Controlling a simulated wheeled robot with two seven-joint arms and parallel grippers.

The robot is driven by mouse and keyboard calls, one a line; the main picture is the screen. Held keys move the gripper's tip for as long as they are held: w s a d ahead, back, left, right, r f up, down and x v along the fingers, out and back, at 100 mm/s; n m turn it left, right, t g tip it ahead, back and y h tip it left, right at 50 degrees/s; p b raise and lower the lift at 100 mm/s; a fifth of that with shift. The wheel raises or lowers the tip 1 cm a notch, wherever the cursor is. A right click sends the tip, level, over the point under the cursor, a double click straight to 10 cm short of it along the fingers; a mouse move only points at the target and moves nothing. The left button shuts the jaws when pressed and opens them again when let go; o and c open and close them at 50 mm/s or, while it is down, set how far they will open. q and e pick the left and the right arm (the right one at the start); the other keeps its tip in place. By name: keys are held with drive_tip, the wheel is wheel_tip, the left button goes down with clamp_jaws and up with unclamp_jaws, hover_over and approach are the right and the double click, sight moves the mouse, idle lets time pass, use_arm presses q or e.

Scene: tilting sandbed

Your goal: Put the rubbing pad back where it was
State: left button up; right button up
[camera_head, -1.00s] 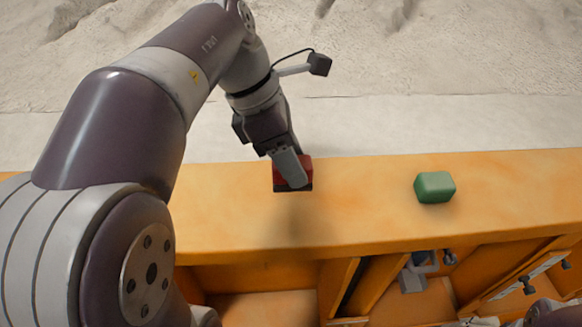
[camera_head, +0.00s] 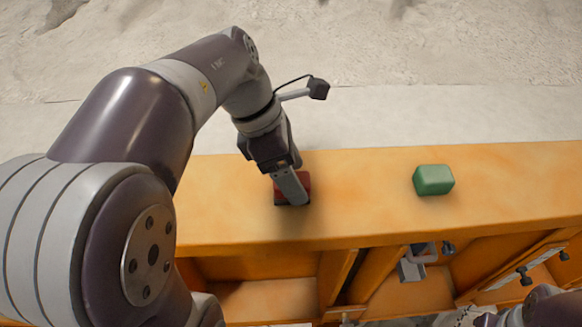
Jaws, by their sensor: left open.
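The rubbing pad, a small red block with a dark underside (camera_head: 306,183), is on the orange wooden ledge (camera_head: 230,215), left of the middle of the head view. Its shadow lies close against it. My left gripper (camera_head: 291,192) points down at the pad, with its jaws open. A grey finger covers the middle of the pad, and the far finger is hidden. I cannot tell whether the fingers still touch the pad. My right gripper is not in view.
A green block (camera_head: 433,180) stands on the ledge to the right, with clear wood between it and the pad. Pale sand (camera_head: 430,60) lies behind the ledge. Open compartments lie below its front edge, with a grey fitting (camera_head: 410,269) in one.

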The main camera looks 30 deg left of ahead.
use_arm(q)
drive_tip(key=b+v, duration=0.2)
drive_tip(key=v, duration=1)
drive_tip(key=shift+r+b, duration=0.3)
drive_tip(key=shift+b, duration=0.05)
